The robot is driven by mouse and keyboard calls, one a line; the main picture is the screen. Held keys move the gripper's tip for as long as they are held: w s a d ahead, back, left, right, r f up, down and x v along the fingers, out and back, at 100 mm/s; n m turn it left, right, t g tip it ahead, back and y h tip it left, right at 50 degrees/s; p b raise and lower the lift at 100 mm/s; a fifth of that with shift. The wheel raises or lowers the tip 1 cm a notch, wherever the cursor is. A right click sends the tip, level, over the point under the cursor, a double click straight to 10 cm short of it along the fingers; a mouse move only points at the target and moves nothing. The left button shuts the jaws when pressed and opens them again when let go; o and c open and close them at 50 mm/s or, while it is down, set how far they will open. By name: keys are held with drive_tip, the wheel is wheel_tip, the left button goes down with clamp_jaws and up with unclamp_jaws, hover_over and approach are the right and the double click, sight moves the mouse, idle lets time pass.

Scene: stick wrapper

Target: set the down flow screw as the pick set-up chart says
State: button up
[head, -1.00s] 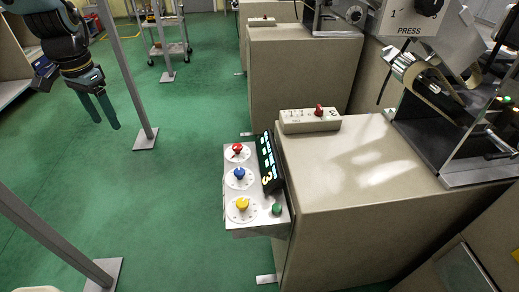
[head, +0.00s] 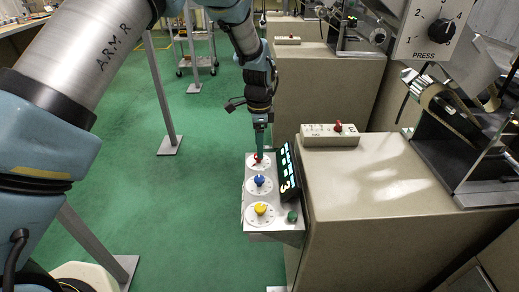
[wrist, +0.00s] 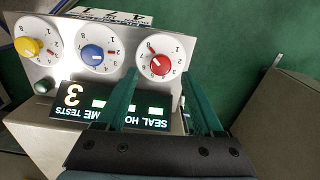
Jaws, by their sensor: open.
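No part in view is labelled as the down flow screw, and I cannot tell which it is. A tilted grey panel (head: 249,190) carries a red knob (wrist: 159,66), a blue knob (head: 259,181) and a yellow knob (head: 261,208), each on a white numbered dial. My gripper (head: 259,148) points down over the red knob's dial. In the wrist view its open green fingers (wrist: 157,82) lie on either side below the red knob, with nothing between them. I cannot tell whether they touch the panel. A white label (wrist: 112,16) with partly cut-off text shows beyond the panel; no readable set-up chart shows.
A dark display (head: 288,172) with a yellow 3 and a green button (head: 292,216) adjoin the dials. A counter box (head: 316,140) with a red knob stands on the beige cabinet (head: 400,215). A PRESS dial (head: 441,32) is upper right. Metal posts (head: 163,95) stand left.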

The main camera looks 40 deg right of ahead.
drive_tip(key=shift+w+f, duration=0.1)
drive_tip(key=shift+f, duration=1.55)
clamp_jaws()
